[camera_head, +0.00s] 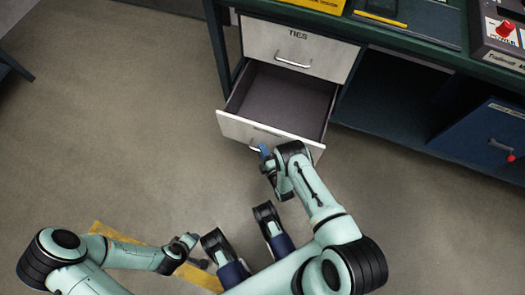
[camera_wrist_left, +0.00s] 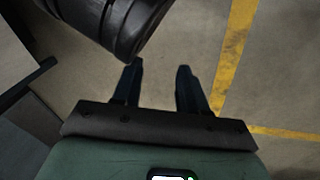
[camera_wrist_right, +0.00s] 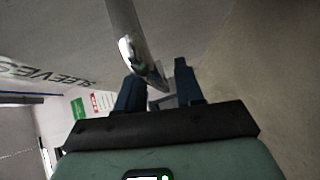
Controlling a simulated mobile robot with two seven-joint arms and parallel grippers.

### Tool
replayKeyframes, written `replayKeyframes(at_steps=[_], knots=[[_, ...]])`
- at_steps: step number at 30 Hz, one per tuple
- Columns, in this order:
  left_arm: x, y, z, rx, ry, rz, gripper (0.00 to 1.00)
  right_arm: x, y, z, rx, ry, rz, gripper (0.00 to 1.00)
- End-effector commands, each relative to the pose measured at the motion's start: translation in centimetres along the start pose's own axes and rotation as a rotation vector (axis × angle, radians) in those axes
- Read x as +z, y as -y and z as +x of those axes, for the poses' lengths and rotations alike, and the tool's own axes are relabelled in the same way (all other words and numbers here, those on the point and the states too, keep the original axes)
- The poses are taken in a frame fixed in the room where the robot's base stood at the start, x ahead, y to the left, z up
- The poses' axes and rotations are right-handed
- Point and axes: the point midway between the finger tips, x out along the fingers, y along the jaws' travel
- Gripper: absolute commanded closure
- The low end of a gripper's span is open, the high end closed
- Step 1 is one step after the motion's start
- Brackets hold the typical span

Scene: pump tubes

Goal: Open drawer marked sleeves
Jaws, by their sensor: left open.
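The lower drawer (camera_head: 275,95) is pulled out from the cabinet, and its dark inside looks empty. Its pale front carries the word SLEEVES, upside down in the right wrist view (camera_wrist_right: 48,75). My right gripper (camera_head: 266,156) is at the drawer's metal handle (camera_head: 254,147). In the right wrist view the handle (camera_wrist_right: 132,40) runs down to the fingertips, which stand apart; whether they grip it is unclear. My left gripper (camera_wrist_left: 158,80) is open and empty over the floor, away from the drawer. In the head view its fingers are hard to make out.
A shut drawer (camera_head: 318,52) with a handle sits above the open one, under the green bench top. A dark blue box (camera_head: 490,140) with a red knob stands at the right, under the bench. Open floor lies left of the drawer, with a yellow floor line (camera_wrist_left: 235,60).

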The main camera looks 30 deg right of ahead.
Motion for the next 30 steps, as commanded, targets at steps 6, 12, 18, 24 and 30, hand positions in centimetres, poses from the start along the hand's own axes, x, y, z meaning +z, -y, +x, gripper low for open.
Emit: replayKeyframes(at_steps=[6,12,18,24,30], knots=[[-0.4,-0.3,-0.4,0.006,-0.012,0.003,0.57,-0.1,0.1,-0.8,-0.004,-0.001,0.001,0.64],[-1.4,-1.8,-2.2,0.029,-0.047,0.016,0.57,-0.1,-0.1,-4.6,-0.008,-0.001,0.001,0.64],[0.8,-2.2,-3.7,0.034,0.017,0.022,0.57,0.0,-0.1,-9.2,-0.006,0.0,0.0,0.64],[2.2,-2.5,-4.6,0.035,0.06,0.026,0.57,0.0,-0.1,-12.3,-0.003,0.0,0.0,0.64],[2.6,-2.5,-4.9,0.036,0.074,0.027,0.57,0.0,0.0,-13.4,0.0,0.0,0.0,0.64]])
